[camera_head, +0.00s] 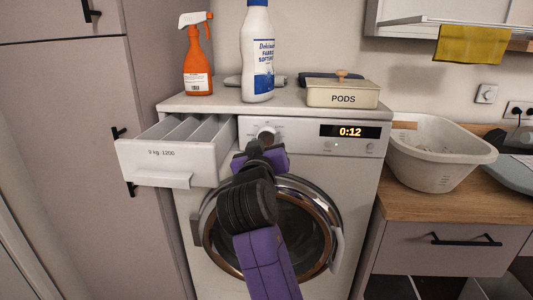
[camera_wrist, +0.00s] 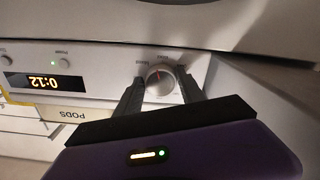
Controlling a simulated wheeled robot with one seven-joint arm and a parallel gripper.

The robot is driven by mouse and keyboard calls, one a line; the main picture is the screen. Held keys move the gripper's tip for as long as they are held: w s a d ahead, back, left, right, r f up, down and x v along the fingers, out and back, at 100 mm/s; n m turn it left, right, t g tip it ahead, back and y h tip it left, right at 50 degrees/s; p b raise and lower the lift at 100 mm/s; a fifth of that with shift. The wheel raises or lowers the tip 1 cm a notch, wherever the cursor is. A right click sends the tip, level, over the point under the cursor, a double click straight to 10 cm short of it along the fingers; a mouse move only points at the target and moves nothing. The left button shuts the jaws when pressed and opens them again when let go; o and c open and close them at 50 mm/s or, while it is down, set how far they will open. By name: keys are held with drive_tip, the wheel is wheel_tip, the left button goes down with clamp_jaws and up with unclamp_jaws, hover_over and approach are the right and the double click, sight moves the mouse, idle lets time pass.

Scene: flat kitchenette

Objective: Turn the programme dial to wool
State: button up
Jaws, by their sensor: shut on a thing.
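The programme dial (camera_head: 266,133) is a round knob on the washing machine's white front panel, between the open drawer and the display. In the wrist view the dial (camera_wrist: 160,80) shows a silver face with a red pointer mark. Small labels surround it, too small to read surely. My gripper (camera_wrist: 161,82) has one dark finger on each side of the dial and is shut on it. In the head view my gripper (camera_head: 262,144) reaches up to the dial from below and hides its lower part.
The detergent drawer (camera_head: 165,180) stands open left of my gripper. The display (camera_head: 350,131) reads 0:12. An orange spray bottle (camera_head: 197,75), a white softener bottle (camera_head: 257,60) and a PODS box (camera_head: 343,95) stand on top. The round door (camera_head: 325,205) lies behind my arm. A basin (camera_head: 438,165) is at right.

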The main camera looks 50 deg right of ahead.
drive_tip(key=shift+f+m+b, duration=0.15)
drive_tip(key=shift+m+b, duration=1)
drive_tip(key=shift+m, duration=0.35)
drive_tip(key=o, duration=1.3)
drive_tip(key=shift+a, duration=0.1)
drive_tip(key=shift+v, duration=3.85)
